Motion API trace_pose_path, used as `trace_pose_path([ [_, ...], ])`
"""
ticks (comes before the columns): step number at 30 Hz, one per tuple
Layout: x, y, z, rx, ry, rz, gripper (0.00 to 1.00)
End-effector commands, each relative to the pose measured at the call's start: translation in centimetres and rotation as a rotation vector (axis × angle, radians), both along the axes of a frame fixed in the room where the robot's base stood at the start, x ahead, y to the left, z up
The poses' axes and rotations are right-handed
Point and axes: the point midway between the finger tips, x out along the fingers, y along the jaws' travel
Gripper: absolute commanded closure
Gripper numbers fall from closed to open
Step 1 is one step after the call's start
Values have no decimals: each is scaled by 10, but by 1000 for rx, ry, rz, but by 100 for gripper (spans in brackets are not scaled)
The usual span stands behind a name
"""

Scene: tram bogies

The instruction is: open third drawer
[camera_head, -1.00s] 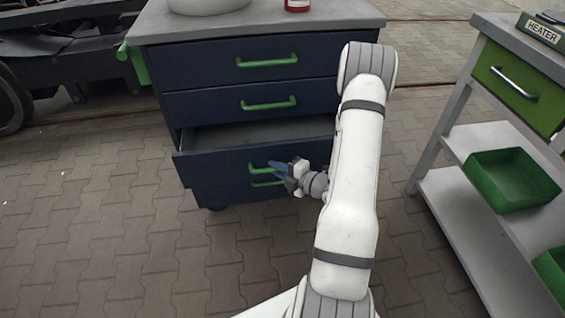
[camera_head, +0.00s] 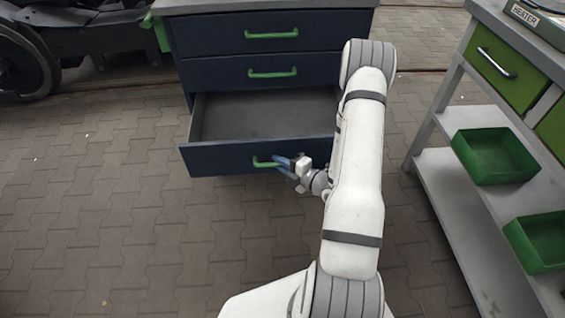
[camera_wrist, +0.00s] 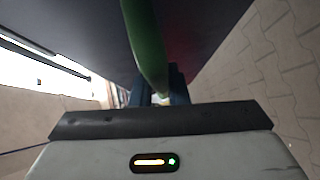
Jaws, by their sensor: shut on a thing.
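The dark blue cabinet has stacked drawers with green handles. Its third drawer (camera_head: 218,160) is pulled well out, and the inside I can see looks empty. My gripper (camera_head: 284,163) is at the green handle (camera_head: 262,163) of this drawer, shut on it. In the wrist view the green handle (camera_wrist: 143,40) runs down between the blue fingers (camera_wrist: 160,92), close to the dark drawer front. The fingers and my arm hide the right end of the handle and drawer front. The two drawers above, the top one (camera_head: 210,35) and the second one (camera_head: 215,72), are closed.
A grey workbench (camera_head: 440,175) with green drawers and green bins (camera_head: 495,157) stands at the right. A bogie wheel (camera_head: 25,65) is at the far left. The paved floor (camera_head: 130,240) in front of the cabinet and to its left is clear.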

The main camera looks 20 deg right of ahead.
Motion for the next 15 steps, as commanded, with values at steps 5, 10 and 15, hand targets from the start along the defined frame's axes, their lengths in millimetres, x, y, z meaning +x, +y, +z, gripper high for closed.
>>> trace_pose_path([
  [5,0,-1,-1,-1,1,-4,82],
  [10,0,-1,0,-1,1,-2,77],
  [15,-2,-1,0,0,1,-2,77],
])
